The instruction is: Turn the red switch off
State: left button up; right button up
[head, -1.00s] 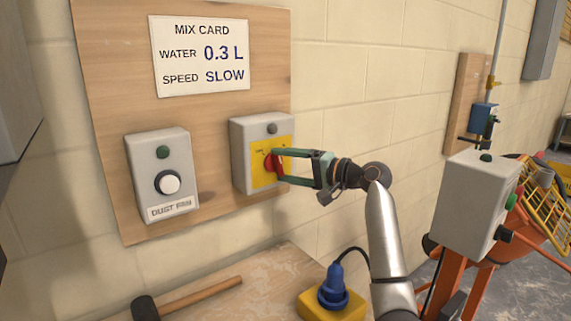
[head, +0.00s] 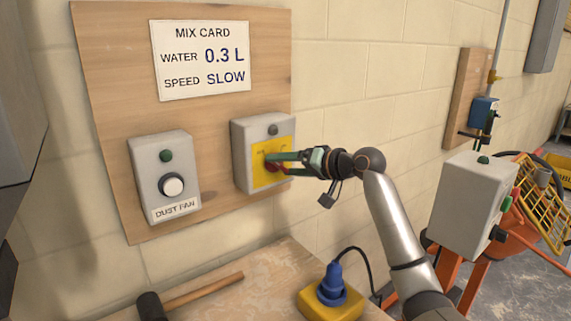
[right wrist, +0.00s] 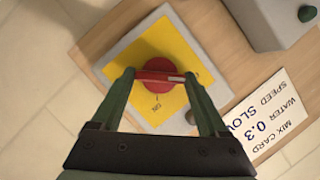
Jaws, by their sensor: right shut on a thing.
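The red switch (head: 272,163) is a round knob with a raised grip bar on the yellow plate of a grey box (head: 239,150). My right gripper (head: 276,162) is shut on it, one finger at each end of the bar. In the right wrist view the red switch (right wrist: 157,66) sits between the fingertips of my right gripper (right wrist: 158,77). The white mark on its bar lies toward the right finger. The word ON shows below the knob, away from the mark; the other label is partly hidden and unreadable. My left gripper is not in view.
A DUST FAN box (head: 160,160) with a white knob is mounted left on the same wooden board (head: 115,100), under a mix card (head: 200,60). Below are a hammer (head: 190,295) and a blue plug (head: 332,283). Another grey box (head: 470,205) stands right.

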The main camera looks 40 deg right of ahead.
dwell(0.3)
jog(key=o, duration=1.2)
jog(key=shift+o, duration=0.2)
jog(key=b+v, duration=0.2)
jog(key=v, duration=1)
jog(key=shift+s, duration=0.25)
